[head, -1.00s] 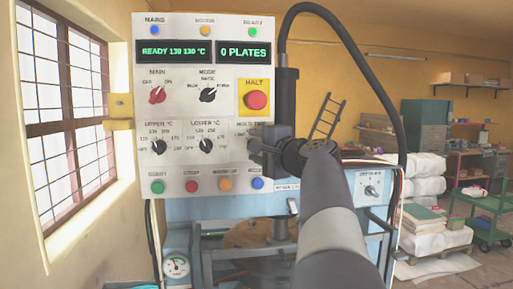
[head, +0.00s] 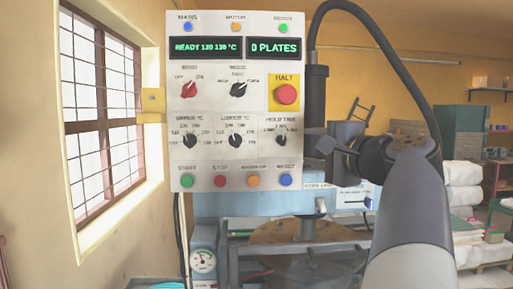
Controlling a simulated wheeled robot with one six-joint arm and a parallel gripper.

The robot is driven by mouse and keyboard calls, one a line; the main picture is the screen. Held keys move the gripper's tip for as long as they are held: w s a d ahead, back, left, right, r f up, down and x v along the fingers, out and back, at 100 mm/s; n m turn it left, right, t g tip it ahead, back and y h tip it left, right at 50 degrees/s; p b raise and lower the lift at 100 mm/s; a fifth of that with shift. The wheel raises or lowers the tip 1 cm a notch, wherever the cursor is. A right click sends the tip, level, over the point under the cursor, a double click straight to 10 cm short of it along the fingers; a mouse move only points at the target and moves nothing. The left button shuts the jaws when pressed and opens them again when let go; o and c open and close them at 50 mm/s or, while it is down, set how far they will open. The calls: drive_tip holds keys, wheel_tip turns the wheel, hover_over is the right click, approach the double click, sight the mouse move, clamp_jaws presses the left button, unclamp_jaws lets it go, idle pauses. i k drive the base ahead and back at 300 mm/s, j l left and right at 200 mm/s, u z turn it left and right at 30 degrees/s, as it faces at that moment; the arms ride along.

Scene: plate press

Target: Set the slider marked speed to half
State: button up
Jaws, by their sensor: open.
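No slider with a readable speed mark shows. A small white plate (head: 352,197) on the blue press front carries a dark horizontal line; its lettering is too small to read, and my arm covers the area to its right. My gripper (head: 319,147) is open and empty, pointing left beside the right edge of the control panel (head: 222,110), above the white plate. My wrist hides part of what is behind it.
The panel carries several knobs, a red halt button (head: 286,94) and a row of coloured buttons. A black hose (head: 405,65) arches above my arm. A gauge (head: 203,260) is at lower left. Shelves and white sacks (head: 464,190) stand at right.

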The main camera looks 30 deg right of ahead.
sight(368, 202)
drive_tip(key=z, duration=1.15)
